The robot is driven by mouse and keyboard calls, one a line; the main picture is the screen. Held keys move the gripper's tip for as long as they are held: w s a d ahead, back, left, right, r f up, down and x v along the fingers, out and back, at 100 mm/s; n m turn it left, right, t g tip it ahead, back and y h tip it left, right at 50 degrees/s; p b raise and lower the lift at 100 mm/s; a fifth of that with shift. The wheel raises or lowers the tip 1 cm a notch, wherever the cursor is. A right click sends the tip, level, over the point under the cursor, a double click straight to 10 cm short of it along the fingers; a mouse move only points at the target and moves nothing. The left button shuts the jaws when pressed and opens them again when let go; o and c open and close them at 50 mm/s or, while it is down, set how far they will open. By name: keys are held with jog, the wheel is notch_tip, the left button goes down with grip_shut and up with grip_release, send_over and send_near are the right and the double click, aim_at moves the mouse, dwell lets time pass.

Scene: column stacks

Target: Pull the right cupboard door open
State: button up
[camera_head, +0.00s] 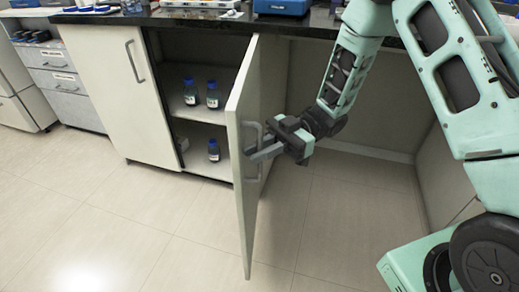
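The right cupboard door (244,150) is white and stands swung well out from the cupboard, seen nearly edge-on. Its grey bar handle (258,135) is on the face turned to the right. My gripper (264,151) is at this handle, on the right side of the door, with its fingers reaching toward it. The fingers overlap the handle in this view, so I cannot tell whether they are closed on it. The open cupboard shows shelves (203,118) with blue-capped bottles (212,95) inside.
The left cupboard door (118,85) is shut. A dark countertop (215,23) with lab items runs above. Drawers (60,85) stand at the far left. Tiled floor (140,230) in front is clear. An open recess (380,120) lies right of the cupboard, behind my arm.

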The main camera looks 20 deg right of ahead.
jog(key=p+v, duration=0.1)
jog(key=v, duration=1.6)
jog(key=shift+d+p, duration=0.2)
jog(key=shift+p, duration=0.15)
jog(key=shift+w, duration=0.15)
